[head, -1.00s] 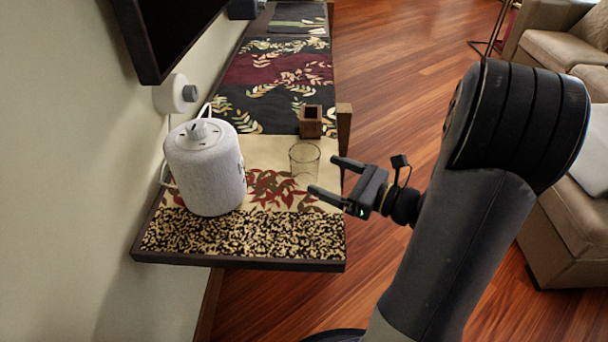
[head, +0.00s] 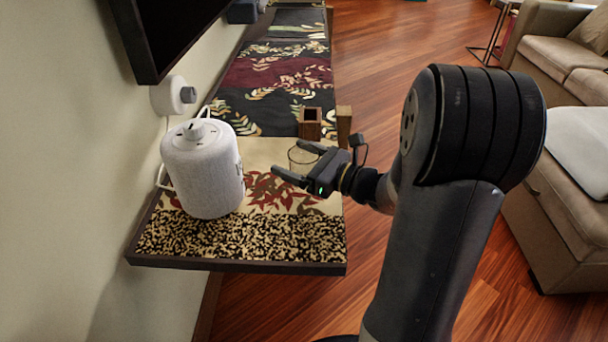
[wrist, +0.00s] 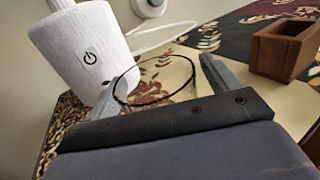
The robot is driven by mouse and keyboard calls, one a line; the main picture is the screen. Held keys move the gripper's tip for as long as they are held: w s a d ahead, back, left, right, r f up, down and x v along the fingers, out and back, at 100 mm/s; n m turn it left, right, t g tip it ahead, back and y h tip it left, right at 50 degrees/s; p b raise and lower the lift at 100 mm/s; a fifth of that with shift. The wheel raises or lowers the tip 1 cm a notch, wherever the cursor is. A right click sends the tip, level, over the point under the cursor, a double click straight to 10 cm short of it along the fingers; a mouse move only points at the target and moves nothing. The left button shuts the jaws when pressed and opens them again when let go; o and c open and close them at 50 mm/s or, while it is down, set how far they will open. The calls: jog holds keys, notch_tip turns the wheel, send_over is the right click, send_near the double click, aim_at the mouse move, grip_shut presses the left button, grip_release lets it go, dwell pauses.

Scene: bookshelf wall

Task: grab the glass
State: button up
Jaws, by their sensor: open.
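The clear glass (head: 292,156) stands on the patterned runner on the shelf, and in the head view it is partly hidden behind my gripper (head: 292,161). In the wrist view the glass (wrist: 158,82) shows its dark rim between the two fingers of my open gripper (wrist: 158,85). The fingers are on either side of the glass. I cannot tell whether either one touches it.
A white cylindrical speaker (head: 203,170) stands left of the glass. A small open wooden box (head: 310,124) and a wooden block (head: 343,125) stand behind it. A dark screen (head: 180,30) hangs over the shelf's left. The shelf's front edge (head: 250,265) is clear.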

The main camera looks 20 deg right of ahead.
jog(key=c, duration=1.1)
jog(key=shift+r, duration=0.1)
jog(key=shift+c, duration=0.2)
